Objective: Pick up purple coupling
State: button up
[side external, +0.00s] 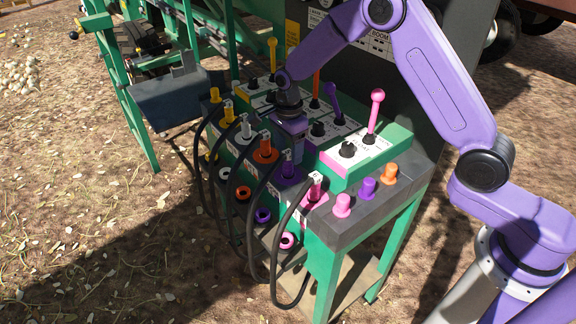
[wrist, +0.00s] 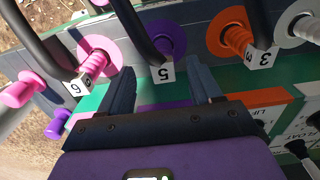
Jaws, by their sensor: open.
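The purple coupling (side external: 288,168) sits in the front face of the green control console, between the orange and pink couplings. In the wrist view its round purple flange (wrist: 168,38) shows behind a black hose and a white tag marked 5. My gripper (wrist: 160,68) is open, with one dark finger on either side of that tag. In the side view my gripper (side external: 287,138) is above and behind the purple coupling, and its fingers are mostly hidden. Nothing shows between the fingers in contact with them. I cannot tell the exact gap to the coupling.
The pink coupling (wrist: 95,62) and orange coupling (wrist: 234,38) flank it closely, with a white coupling (side external: 244,132) beyond. Black hoses (side external: 252,240) loop down in front. Upright levers (side external: 375,112) stand behind. Pink, purple and orange knobs (side external: 368,187) line the console's near end.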

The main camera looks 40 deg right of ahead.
aim_at(288, 161)
jog(key=shift+w+f, duration=0.15)
jog(key=shift+f, duration=2.45)
grip_shut()
